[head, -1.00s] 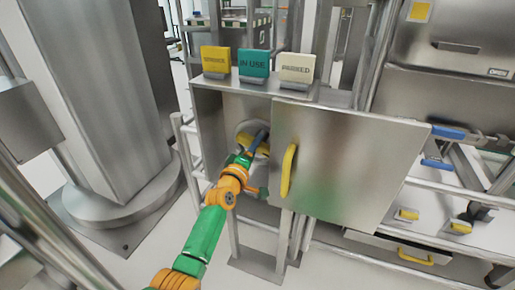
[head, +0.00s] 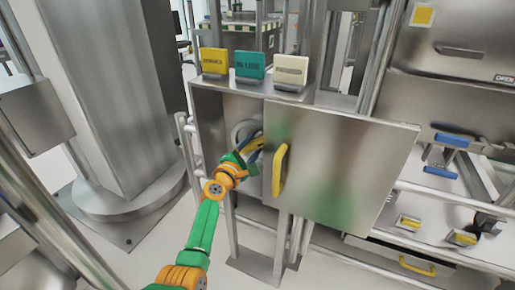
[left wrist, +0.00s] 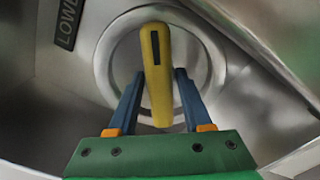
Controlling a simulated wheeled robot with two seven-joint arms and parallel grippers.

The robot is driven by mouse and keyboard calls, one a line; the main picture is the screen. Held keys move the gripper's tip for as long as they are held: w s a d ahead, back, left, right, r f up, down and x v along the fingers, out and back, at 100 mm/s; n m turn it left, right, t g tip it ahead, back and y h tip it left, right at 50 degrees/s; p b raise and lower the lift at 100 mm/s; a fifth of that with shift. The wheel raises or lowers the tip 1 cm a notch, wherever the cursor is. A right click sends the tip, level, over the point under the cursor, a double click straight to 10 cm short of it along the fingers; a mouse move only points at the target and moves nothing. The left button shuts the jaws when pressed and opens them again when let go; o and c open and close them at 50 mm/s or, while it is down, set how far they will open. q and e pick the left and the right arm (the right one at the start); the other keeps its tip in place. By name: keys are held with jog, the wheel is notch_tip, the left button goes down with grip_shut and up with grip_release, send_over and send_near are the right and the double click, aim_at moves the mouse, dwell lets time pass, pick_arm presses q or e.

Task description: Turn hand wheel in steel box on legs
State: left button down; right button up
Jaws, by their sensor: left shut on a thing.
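The steel box on legs (head: 206,97) stands in the middle of the head view, with its door (head: 345,165) swung open to the right. Inside it is the round hand wheel (head: 243,130), which also shows in the left wrist view (left wrist: 108,68) as a pale disc with a yellow bar grip (left wrist: 156,50) across it. My left gripper (left wrist: 159,78) reaches into the box, shut on the yellow bar with a blue finger on each side. In the head view the left gripper (head: 250,146) partly hides the wheel. My right gripper is not in view.
The door has a yellow handle (head: 280,170) close to the right of my left wrist. Yellow, teal (head: 250,66) and cream signs stand on the box top. A label (left wrist: 68,22) reading "LOWE" is partly cut off. A wide steel column (head: 110,100) stands at left.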

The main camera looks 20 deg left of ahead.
pick_arm(q)
jog(key=n+p, duration=0.1)
jog(key=n, duration=0.4)
jog(key=shift+n+p, duration=0.3)
jog(key=shift+p, duration=0.1)
jog(key=n+p, duration=0.1)
jog(key=n, duration=0.3)
jog(key=shift+n, duration=0.4)
jog(key=shift+n+p, duration=0.3)
jog(key=c, duration=0.6)
grip_release()
jog(key=shift+o, duration=0.2)
